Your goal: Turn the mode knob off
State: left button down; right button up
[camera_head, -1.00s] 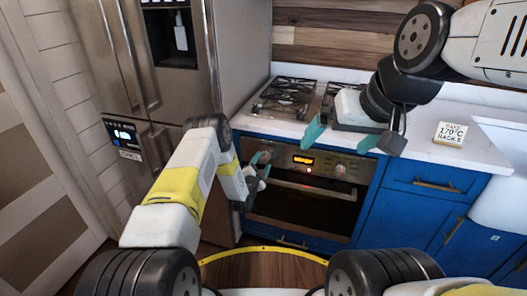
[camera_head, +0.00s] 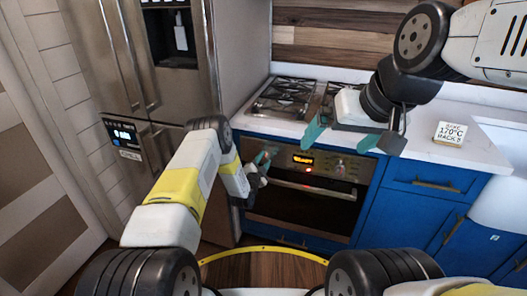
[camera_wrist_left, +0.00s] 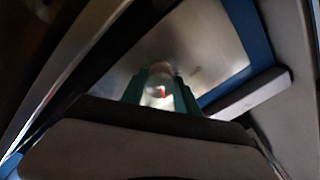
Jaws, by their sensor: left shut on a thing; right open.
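The oven (camera_head: 300,208) is set in the blue cabinets, with its control panel along the top. My left gripper (camera_head: 265,157) is at the left end of this panel. In the left wrist view its teal fingers (camera_wrist_left: 160,98) are shut on a small round knob, the mode knob (camera_wrist_left: 160,90), which has a red mark on its face. In the head view the fingers hide this knob, and no label is readable. My right gripper (camera_head: 341,138) is open and empty above the counter's front edge by the hob.
An orange display (camera_head: 303,160) is lit, with a small red light below it. Another knob (camera_head: 340,170) is at the panel's right. The oven handle (camera_head: 315,190) runs below. A fridge (camera_head: 165,80) stands left. A sign (camera_head: 450,133) reading 170°C stands on the counter.

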pick_arm(q)
jog(key=shift+n, duration=0.3)
jog(key=n, duration=0.7)
jog(key=shift+n, duration=0.3)
jog(key=n, duration=0.3)
jog(key=shift+n, duration=2.3)
jog(key=c, duration=0.9)
grip_release()
